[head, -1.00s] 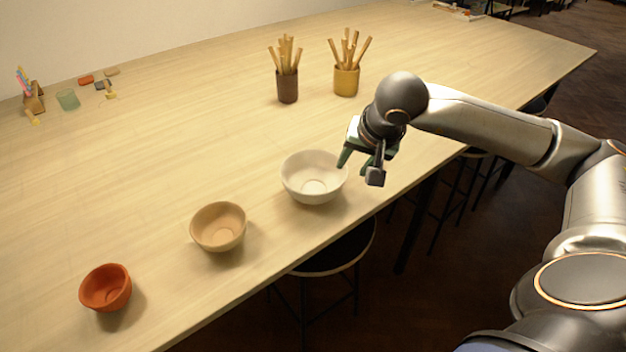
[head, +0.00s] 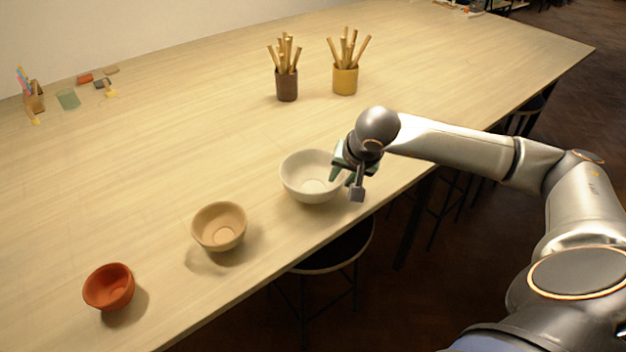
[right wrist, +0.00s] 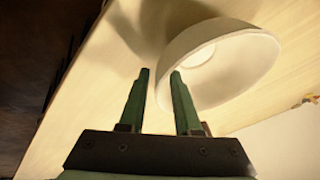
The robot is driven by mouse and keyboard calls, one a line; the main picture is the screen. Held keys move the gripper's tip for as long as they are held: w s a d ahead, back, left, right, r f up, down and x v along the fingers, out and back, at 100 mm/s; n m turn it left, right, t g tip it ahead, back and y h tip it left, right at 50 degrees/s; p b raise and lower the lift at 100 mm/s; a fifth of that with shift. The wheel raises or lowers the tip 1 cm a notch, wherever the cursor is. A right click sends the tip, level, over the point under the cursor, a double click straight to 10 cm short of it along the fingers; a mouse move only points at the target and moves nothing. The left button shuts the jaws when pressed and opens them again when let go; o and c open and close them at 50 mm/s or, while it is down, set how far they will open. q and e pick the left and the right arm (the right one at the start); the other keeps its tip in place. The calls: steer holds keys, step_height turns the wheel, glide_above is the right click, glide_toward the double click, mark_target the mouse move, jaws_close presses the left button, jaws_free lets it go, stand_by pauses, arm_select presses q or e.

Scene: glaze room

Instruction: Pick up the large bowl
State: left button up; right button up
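The large bowl (head: 309,180) is white and stands upright on the table, the rightmost of three bowls. In the right wrist view the large bowl (right wrist: 235,75) lies just past the fingertips. My right gripper (head: 340,178) is at the bowl's right rim in the head view. In the right wrist view my right gripper (right wrist: 160,72) is open, its two green fingers apart. One finger overlaps the bowl's near rim in that view; I cannot tell whether it touches. Nothing is held. My left gripper is not in view.
A tan bowl (head: 219,227) and a small orange-red bowl (head: 108,287) stand to the left on the table (head: 170,140). A brown cup (head: 287,87) and a yellow cup (head: 345,80) of wooden tools stand behind. A stool (head: 335,255) is below the table's front edge.

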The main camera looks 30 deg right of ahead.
jaws_close()
stand_by(1.1)
